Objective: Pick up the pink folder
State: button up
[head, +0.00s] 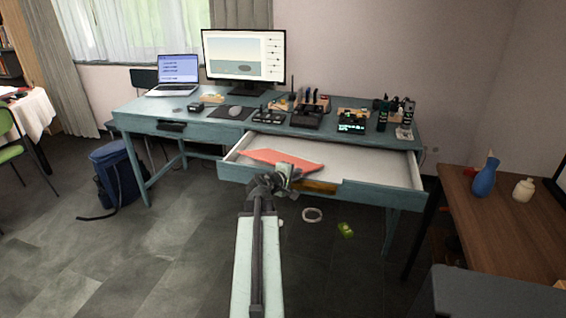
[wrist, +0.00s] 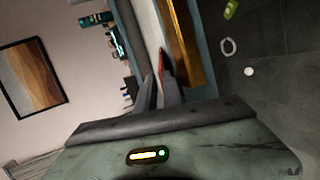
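The pink folder (head: 285,159) looks flat and reddish-pink. It is at the open drawer (head: 365,171) of the blue-green desk, near the drawer's left part. My gripper (head: 287,176) is at the folder's near edge, over the drawer front. In the wrist view the picture is turned sideways. The two dark fingers of my gripper (wrist: 158,80) point toward a thin red strip of the folder (wrist: 164,66). The fingertips are close together around or just before this strip. I cannot tell whether they touch or grip it. The gripper hides part of the folder's near edge.
A wooden-coloured strip (head: 314,187) lies along the drawer front. The desk top (head: 215,114) holds a laptop, monitor, and several devices. A white ring (head: 312,215) and a green item (head: 345,230) lie on the floor. A brown table (head: 510,215) stands at right.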

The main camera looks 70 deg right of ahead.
aim_at(303, 173)
jog(key=b+x, duration=0.2)
jog(key=x, duration=0.3)
jog(key=shift+s+f, duration=0.15)
jog(key=shift+f, duration=0.05)
grip_shut()
dwell(1.3)
jog(key=shift+r, duration=0.1)
jog(key=d+r+n+t+h+p, duration=0.2)
jog(key=r+n+p, duration=0.4)
jog(key=r+p, duration=0.4)
jog(key=s+d+r+n+t+h+p, duration=0.1)
jog(key=d+r+n+p, duration=0.3)
jog(key=r, duration=1.5)
jog(key=n+t+h+p, duration=0.1)
jog(key=n+p, duration=0.2)
jog(key=p, duration=0.4)
jog(key=shift+s+d, duration=0.15)
jog(key=shift+s, duration=0.05)
